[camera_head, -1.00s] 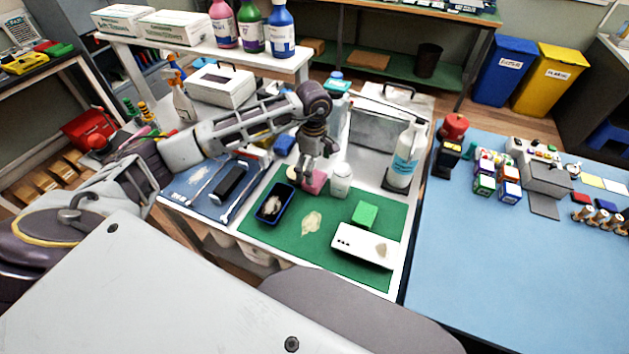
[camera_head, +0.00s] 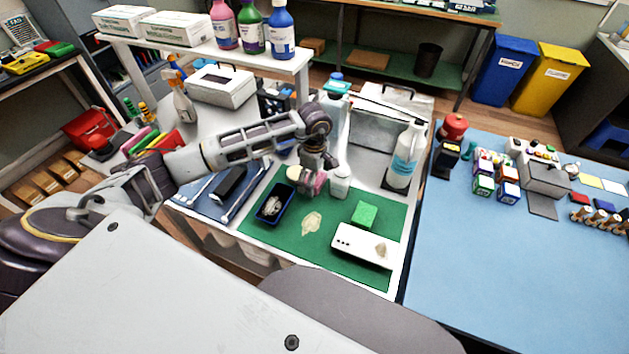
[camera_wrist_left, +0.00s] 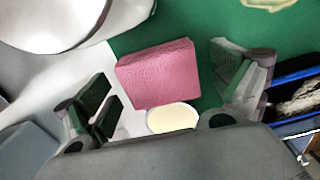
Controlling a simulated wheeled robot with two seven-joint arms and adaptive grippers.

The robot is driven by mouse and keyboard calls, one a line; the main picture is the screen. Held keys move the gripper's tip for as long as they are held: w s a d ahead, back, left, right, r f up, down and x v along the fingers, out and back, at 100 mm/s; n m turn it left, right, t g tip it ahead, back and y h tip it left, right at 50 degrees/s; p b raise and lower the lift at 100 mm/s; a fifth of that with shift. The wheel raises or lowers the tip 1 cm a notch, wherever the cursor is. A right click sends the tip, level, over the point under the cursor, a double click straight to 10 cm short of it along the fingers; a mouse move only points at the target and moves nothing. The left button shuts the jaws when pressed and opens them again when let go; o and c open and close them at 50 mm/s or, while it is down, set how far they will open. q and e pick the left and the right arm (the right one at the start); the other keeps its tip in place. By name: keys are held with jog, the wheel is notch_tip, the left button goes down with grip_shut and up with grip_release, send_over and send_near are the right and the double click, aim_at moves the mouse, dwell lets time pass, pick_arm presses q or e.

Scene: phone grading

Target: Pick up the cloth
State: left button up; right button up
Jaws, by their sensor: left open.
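A pink, block-shaped folded cloth (camera_wrist_left: 158,75) lies near the edge of the green mat (camera_head: 268,228). In the head view it is mostly hidden by my left gripper (camera_head: 313,172). My left gripper is open. In the left wrist view its fingers (camera_wrist_left: 165,95) stand on either side of the pink cloth, with visible gaps, so it is not gripped. A round cream pad (camera_wrist_left: 172,118) lies close beside the cloth, between the fingers. My right gripper is not in view.
A white bottle (camera_head: 340,182) stands just right of my gripper. A dark blue tray (camera_head: 262,218) with a crumpled item is at its left. A green block (camera_head: 364,213) and a white phone (camera_head: 350,243) lie on the mat. A tall pump bottle (camera_head: 404,160) stands further right.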

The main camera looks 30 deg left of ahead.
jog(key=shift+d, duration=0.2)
pick_arm(q)
jog(key=c, duration=0.9)
notch_tip(320, 180, up, 8)
jog(key=shift+f, duration=0.1)
jog(key=shift+r+b, duration=0.3)
jog(key=shift+r, duration=0.75)
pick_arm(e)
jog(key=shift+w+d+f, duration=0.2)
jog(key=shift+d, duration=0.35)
